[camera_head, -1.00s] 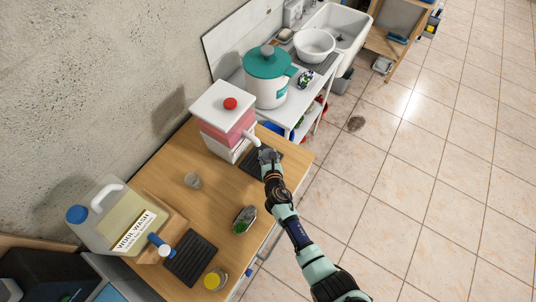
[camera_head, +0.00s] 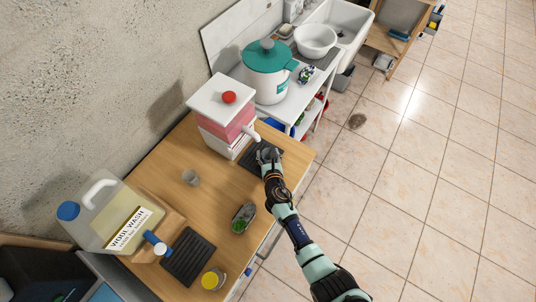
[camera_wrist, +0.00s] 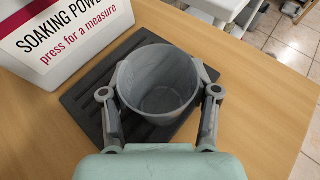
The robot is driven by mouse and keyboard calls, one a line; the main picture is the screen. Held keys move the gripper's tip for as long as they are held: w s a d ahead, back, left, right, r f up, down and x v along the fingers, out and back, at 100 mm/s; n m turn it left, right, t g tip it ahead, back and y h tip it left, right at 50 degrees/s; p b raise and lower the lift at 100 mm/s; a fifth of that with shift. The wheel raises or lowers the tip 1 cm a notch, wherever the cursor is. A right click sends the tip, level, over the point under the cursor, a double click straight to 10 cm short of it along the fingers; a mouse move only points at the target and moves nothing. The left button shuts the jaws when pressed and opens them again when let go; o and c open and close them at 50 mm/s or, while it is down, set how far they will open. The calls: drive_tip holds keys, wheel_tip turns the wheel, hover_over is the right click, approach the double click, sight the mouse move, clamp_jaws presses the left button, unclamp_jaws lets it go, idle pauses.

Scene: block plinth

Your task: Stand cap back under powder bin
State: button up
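The powder bin (camera_head: 226,113) is a white box with a pink band, a red knob on top and a short white spout (camera_head: 252,136). It stands on the wooden table against the wall. In the wrist view its white front (camera_wrist: 70,35) reads "SOAKING POW…". My gripper (camera_head: 266,155) is just in front of the spout, over a dark ridged mat (camera_wrist: 88,93). In the wrist view my gripper (camera_wrist: 160,95) has a finger on each side of a grey, open-topped cap (camera_wrist: 158,85), and both appear to touch it. The cap is upright and looks empty. I cannot tell whether its base touches the mat.
A teal-lidded pot (camera_head: 270,75) stands beyond the bin.

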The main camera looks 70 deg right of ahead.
drive_tip(key=shift+o, duration=0.6)
drive_tip(key=v, duration=1.2)
